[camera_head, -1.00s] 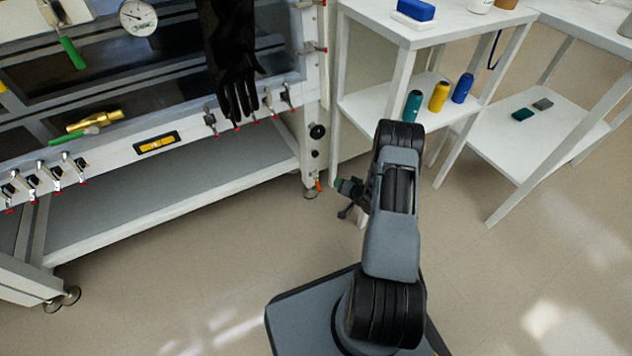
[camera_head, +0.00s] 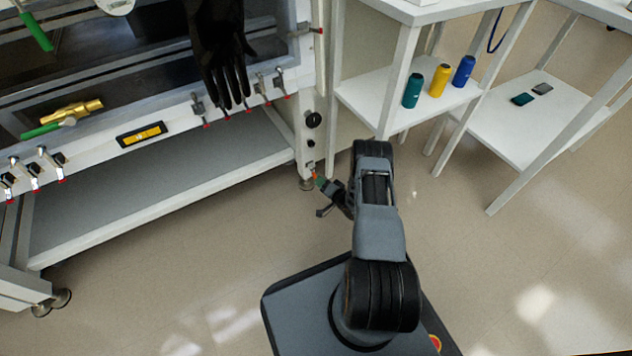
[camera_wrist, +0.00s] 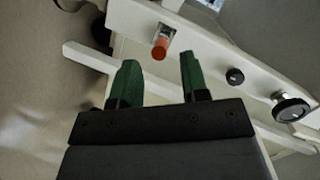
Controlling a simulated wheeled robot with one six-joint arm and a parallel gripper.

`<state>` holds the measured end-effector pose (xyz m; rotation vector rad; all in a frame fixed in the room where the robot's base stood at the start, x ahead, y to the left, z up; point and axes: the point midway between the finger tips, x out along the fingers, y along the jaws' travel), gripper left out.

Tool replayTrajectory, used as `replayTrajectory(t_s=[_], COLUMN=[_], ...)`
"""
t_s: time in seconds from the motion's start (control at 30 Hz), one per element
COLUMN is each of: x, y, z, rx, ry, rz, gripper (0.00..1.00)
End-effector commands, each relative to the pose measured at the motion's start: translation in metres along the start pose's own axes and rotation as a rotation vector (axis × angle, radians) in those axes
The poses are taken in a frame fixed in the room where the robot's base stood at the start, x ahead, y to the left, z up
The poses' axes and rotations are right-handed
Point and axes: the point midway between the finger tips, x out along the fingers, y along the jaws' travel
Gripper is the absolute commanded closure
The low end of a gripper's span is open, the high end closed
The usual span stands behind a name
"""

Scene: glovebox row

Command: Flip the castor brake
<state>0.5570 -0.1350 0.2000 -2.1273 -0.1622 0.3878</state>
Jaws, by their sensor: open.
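An orange-tipped lever (camera_head: 313,171) sits low on the glovebox's right front leg, just above a castor (camera_head: 306,184); I take it for the castor brake. In the wrist view its round orange-red end (camera_wrist: 160,48) sticks out from a small metal fitting on the white frame. My gripper (camera_head: 321,186) is close to this leg, at its right. In the wrist view its two green fingers (camera_wrist: 158,78) are apart and empty. The orange end appears between and beyond the fingertips. I cannot tell whether they touch it. The castor wheel is not clear in the wrist view.
A black knob (camera_head: 313,119) is higher on the same leg, and a round knob (camera_wrist: 291,107) shows right in the wrist view. A black glove (camera_head: 225,60) hangs above. A white shelf (camera_head: 385,105) with bottles stands right. The floor in front is clear.

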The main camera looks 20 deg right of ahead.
Motion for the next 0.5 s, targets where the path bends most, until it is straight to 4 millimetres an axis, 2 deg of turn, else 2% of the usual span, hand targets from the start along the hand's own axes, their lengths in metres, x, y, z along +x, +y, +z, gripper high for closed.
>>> replayTrajectory(t_s=[0.03, 0.2, 0.5], x=[0.01, 0.031, 0.046], y=[0.002, 0.002, 0.0], z=[0.002, 0.002, 0.0], rx=[-0.003, -0.002, 0.0], ry=[-0.001, -0.001, 0.0], rz=[-0.003, -0.001, 0.0], gripper=[0.59, 0.59, 0.59])
